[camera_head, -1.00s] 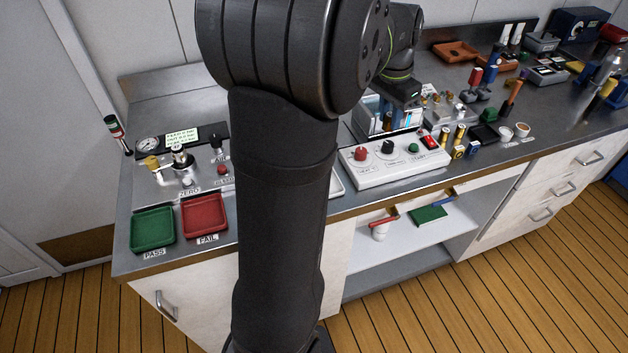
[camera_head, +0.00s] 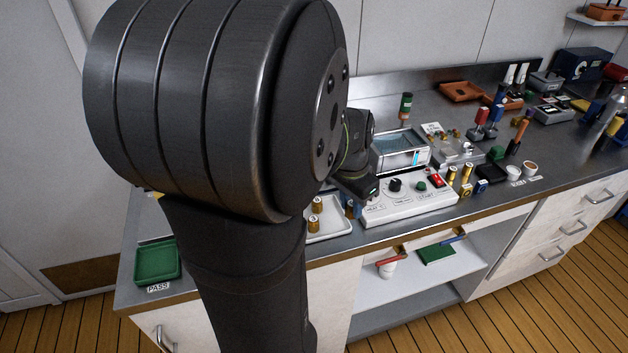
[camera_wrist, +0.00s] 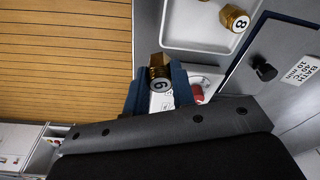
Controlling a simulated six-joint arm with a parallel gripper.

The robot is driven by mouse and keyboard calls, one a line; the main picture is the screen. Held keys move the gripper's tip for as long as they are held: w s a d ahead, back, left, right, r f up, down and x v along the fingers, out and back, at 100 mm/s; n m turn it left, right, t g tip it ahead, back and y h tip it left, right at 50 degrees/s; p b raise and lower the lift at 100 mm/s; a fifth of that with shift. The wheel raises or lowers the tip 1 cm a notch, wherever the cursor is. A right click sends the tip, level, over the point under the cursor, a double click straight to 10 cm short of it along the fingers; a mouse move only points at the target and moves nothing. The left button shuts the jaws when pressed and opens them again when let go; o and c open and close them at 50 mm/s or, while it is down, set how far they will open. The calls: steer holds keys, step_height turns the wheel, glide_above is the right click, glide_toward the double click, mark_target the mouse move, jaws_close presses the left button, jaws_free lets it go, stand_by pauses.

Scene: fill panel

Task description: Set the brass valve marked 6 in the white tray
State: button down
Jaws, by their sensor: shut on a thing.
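My gripper (camera_wrist: 158,88) has blue fingers and is shut on a brass valve (camera_wrist: 159,66) whose round white label reads 6. In the head view, my gripper (camera_head: 351,208) is at the right end of the white tray (camera_head: 335,230), partly hidden by my arm. The held valve cannot be made out there. In the wrist view, the tray (camera_wrist: 183,45) lies just beyond the held valve, which appears outside its rim. A brass valve marked 8 (camera_wrist: 234,18) stands in the tray. The head view shows two brass valves in it (camera_head: 314,224) (camera_head: 317,205).
A white control panel (camera_head: 410,207) with knobs stands right of the tray, with a glass-sided bath (camera_head: 402,152) behind it. More brass valves (camera_head: 466,173) stand right of the panel. The green PASS tray (camera_head: 156,263) is at the left. My arm hides much of the left bench.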

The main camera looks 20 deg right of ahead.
steer(key=w+f, duration=0.1)
steer(key=w+a, duration=0.1)
steer(key=w+a+f, duration=0.1)
steer(key=shift+w+f, duration=0.35)
steer(key=shift+f, duration=1.9)
steer(key=shift+f, duration=0.15)
steer(key=c, duration=1.2)
jaws_free()
steer(key=shift+d, duration=0.1)
step_height(320, 180, up, 12)
steer(key=a, duration=0.1)
steer(key=shift+s+a, duration=0.2)
steer(key=shift+s, duration=0.1)
